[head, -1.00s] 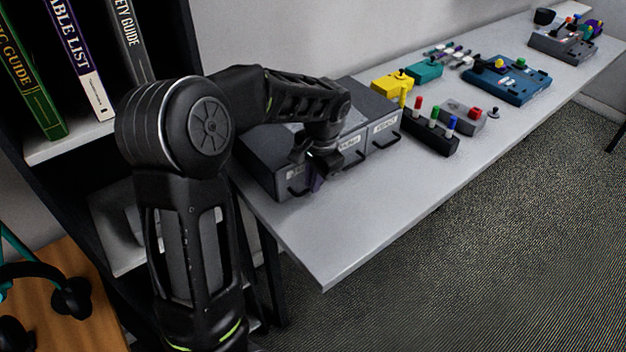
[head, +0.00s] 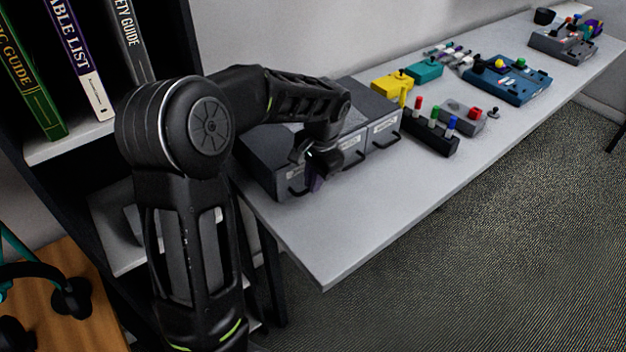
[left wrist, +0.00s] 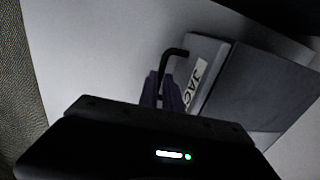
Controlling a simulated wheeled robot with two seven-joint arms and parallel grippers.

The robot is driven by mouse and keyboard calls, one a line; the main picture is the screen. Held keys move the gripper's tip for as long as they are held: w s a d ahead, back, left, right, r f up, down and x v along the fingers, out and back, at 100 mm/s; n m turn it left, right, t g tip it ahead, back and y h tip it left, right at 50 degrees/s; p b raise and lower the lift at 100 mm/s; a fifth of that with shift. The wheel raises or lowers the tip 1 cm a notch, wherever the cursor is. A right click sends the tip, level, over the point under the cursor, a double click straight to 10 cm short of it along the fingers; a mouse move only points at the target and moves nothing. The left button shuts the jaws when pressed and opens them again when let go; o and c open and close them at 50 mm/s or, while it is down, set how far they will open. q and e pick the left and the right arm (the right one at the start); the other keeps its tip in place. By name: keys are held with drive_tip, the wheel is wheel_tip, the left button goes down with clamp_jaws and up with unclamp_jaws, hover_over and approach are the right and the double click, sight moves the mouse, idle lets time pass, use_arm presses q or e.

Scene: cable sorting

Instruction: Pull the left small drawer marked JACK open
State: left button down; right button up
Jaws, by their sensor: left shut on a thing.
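The grey drawer unit (head: 263,160) stands at the near end of the table. Its left small drawer (left wrist: 197,88) shows in the left wrist view, with a white label of which "JAC" can be read. A black bent handle (left wrist: 170,58) stands out from that front. My left gripper (head: 314,182) is at the drawer front in the head view. In the left wrist view its purple fingers (left wrist: 168,95) are shut on the handle, one on each side. I see no clear gap between the drawer and the unit; the gripper and wrist hide part of the front. My right gripper is not in view.
The other drawers, with handles (head: 384,142), are right of my gripper. A dark block with coloured pegs (head: 431,133), a yellow box (head: 390,86) and a blue board (head: 507,82) lie farther along. The table (head: 325,235) is bare before the drawers. A bookshelf (head: 70,147) stands left.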

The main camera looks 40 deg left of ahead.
use_arm(q)
drive_tip(key=s+d+b, duration=0.1)
drive_tip(key=d, duration=0.3)
drive_tip(key=s+d, duration=0.1)
drive_tip(key=d, duration=0.3)
drive_tip(key=s+d+b, duration=0.1)
drive_tip(key=d, duration=0.4)
drive_tip(key=shift+s+b, duration=0.35)
drive_tip(key=shift+s, duration=0.05)
drive_tip(key=c, duration=1.5)
unclamp_jaws()
drive_tip(key=shift+r, duration=0.15)
drive_tip(key=r, duration=0.5)
drive_tip(key=d+r, duration=0.1)
drive_tip(key=r, duration=0.1)
drive_tip(key=shift+s+d+r, duration=0.1)
drive_tip(key=shift+s+r, duration=0.1)
drive_tip(key=shift+r, duration=0.05)
